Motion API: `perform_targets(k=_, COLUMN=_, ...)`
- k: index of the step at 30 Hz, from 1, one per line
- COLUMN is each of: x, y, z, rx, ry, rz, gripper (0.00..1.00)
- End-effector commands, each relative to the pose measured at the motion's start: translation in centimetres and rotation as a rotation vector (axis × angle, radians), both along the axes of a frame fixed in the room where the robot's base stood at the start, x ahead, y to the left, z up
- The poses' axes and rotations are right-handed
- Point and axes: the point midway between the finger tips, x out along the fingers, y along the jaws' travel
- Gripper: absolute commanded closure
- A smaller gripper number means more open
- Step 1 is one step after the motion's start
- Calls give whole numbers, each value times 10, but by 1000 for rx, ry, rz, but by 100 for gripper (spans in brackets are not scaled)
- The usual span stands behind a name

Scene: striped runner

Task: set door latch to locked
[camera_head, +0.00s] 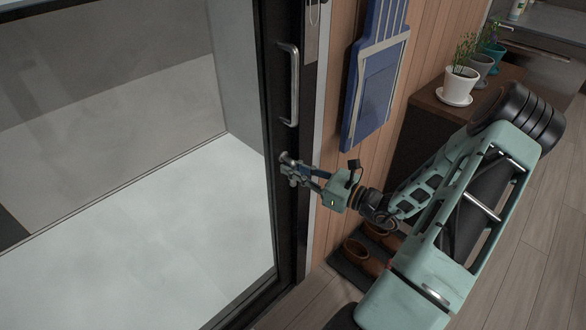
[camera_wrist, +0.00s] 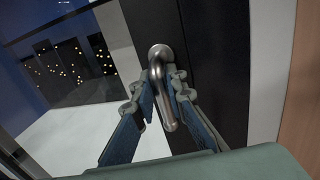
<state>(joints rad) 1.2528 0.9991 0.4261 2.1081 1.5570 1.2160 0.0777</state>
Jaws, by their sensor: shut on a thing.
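The door (camera_head: 272,95) has a black frame around a large glass pane. Its latch is a metal lever (camera_wrist: 168,115) with a round base, clear in the wrist view on the dark frame. The lever hangs mostly downward, slightly slanted in that view. My gripper (camera_head: 289,168) is at the frame's edge below the long pull handle. In the wrist view, my gripper (camera_wrist: 162,88) has one finger on each side of the lever and is shut on it. In the head view the fingers largely hide the latch.
A vertical pull handle (camera_head: 291,85) is above the latch. A blue panel (camera_head: 372,85) hangs on the wood wall to the right. Potted plants (camera_head: 457,85) stand on a brown cabinet (camera_head: 428,105). Brown shoes (camera_head: 362,256) lie on a mat below my arm.

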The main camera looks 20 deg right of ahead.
Motion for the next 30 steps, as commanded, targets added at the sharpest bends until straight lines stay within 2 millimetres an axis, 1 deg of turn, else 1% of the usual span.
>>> perform_targets(k=8, x=-1, y=0, z=1, rx=23, ry=10, rz=0, gripper=100)
perform_targets(k=14, x=-1, y=3, z=2, rx=108, ry=40, rz=0, gripper=100)
perform_targets(k=20, x=-3, y=6, z=4, rx=258, ry=95, rz=0, gripper=100)
perform_targets(k=30, x=-5, y=12, z=7, rx=561, ry=204, rz=0, gripper=100)
